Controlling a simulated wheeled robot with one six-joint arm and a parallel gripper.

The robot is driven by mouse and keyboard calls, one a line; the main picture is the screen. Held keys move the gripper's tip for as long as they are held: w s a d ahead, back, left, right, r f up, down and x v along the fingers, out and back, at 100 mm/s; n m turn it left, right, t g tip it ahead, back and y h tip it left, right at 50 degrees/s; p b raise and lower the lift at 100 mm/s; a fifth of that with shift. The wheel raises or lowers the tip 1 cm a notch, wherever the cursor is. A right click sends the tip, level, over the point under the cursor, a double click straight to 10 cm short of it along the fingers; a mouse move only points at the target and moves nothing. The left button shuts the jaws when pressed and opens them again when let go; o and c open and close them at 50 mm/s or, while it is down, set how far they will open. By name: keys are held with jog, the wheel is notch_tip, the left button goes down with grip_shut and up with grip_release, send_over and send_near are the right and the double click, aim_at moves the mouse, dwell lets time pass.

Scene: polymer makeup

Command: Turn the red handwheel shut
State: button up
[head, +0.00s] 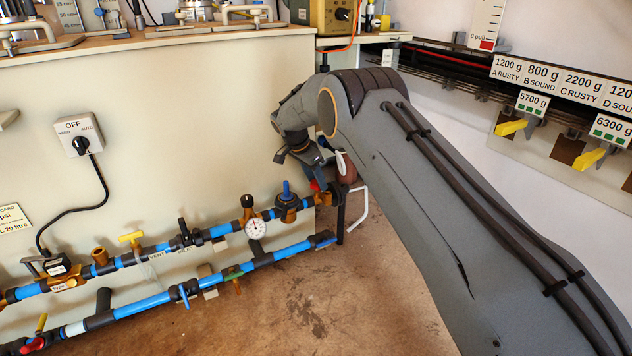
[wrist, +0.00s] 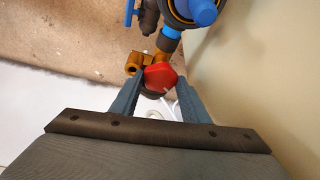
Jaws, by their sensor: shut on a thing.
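The red handwheel (wrist: 160,77) shows in the wrist view between the tips of my gripper's two grey-blue fingers (wrist: 161,88). The fingers touch it on its left and right sides, and my gripper is shut on it. The handwheel sits beside a brass fitting (wrist: 134,63) at the end of a blue pipe (wrist: 168,42). In the head view my gripper (head: 318,178) reaches down to the right end of the upper pipe, where only a small red patch of the handwheel (head: 314,185) shows. How far the wheel is turned cannot be told.
Two blue pipe runs carry a dial gauge (head: 255,228), a blue-topped valve (head: 287,195) and a yellow tee handle (head: 131,237). A beige panel (head: 190,130) stands close behind. A white bent tube (head: 357,212) is right of my gripper. The brown floor (head: 300,290) in front is clear.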

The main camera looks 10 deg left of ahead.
dwell(0.4)
jog(key=o, duration=1.1)
jog(key=shift+c, duration=0.2)
jog(key=p+v, duration=0.2)
jog(key=v, duration=0.5)
jog(key=shift+r+p, duration=0.35)
jog(key=shift+s, duration=0.1)
